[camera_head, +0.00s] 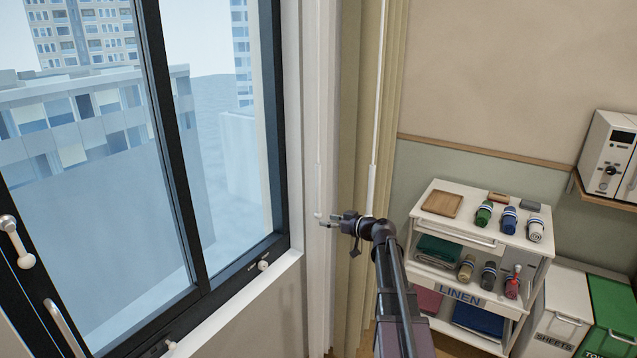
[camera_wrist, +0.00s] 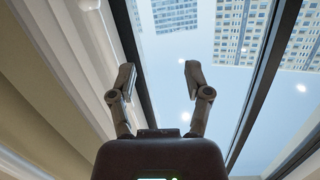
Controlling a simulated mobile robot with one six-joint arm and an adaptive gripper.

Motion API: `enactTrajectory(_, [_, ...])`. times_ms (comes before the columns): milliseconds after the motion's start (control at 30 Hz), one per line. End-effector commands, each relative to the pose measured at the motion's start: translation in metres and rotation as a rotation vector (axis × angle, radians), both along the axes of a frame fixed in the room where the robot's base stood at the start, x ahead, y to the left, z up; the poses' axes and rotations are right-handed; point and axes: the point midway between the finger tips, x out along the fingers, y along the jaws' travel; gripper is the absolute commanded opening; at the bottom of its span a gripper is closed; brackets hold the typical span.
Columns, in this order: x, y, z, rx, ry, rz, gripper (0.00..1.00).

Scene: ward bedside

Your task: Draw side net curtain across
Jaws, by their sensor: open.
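The side net curtain appears as a pale, narrow gathered strip (camera_head: 329,120) at the right of the window in the head view. A thin white wand (camera_head: 318,185) hangs in front of it. A second white wand (camera_head: 371,188) hangs farther right by the beige curtain (camera_head: 392,70). My gripper (camera_head: 325,219) is at the lower end of the first wand; I cannot tell whether it touches it. In the wrist view my gripper (camera_wrist: 159,82) has its fingers apart, with nothing visible between them.
The dark-framed window (camera_head: 180,150) and its white sill (camera_head: 245,295) fill the left. A linen trolley (camera_head: 470,230) with rolled cloths stands at the right, beside white and green bins (camera_head: 612,325). A wall shelf holds a white appliance (camera_head: 607,150).

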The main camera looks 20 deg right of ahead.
Motion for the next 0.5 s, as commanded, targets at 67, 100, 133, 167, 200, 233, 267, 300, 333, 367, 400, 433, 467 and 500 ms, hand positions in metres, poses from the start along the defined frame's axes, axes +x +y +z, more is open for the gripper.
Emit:
enactTrajectory(67, [0.010, -0.030, 0.021, 0.003, -0.076, -0.046, 0.64])
enactTrajectory(100, [0.013, -0.041, 0.028, 0.002, -0.107, -0.066, 0.64])
enactTrajectory(133, [0.014, -0.048, 0.032, 0.001, -0.127, -0.078, 0.64])
enactTrajectory(167, [0.015, -0.054, 0.036, 0.001, -0.144, -0.089, 0.64])
enactTrajectory(200, [0.016, -0.062, 0.040, 0.000, -0.164, -0.102, 0.64])
enactTrajectory(233, [0.017, -0.066, 0.042, -0.001, -0.174, -0.111, 0.64])
enactTrajectory(267, [0.017, -0.069, 0.044, -0.002, -0.184, -0.117, 0.64])
enactTrajectory(300, [0.017, -0.072, 0.046, -0.002, -0.192, -0.123, 0.64])
enactTrajectory(333, [0.018, -0.073, 0.046, -0.002, -0.197, -0.125, 0.64])
enactTrajectory(367, [0.018, -0.074, 0.047, -0.003, -0.199, -0.127, 0.64])
enactTrajectory(400, [0.017, -0.075, 0.047, -0.003, -0.202, -0.128, 0.64])
enactTrajectory(433, [0.017, -0.075, 0.047, -0.004, -0.202, -0.129, 0.64])
enactTrajectory(467, [0.017, -0.074, 0.047, -0.004, -0.202, -0.129, 0.64])
enactTrajectory(500, [0.017, -0.074, 0.047, -0.003, -0.202, -0.128, 0.64])
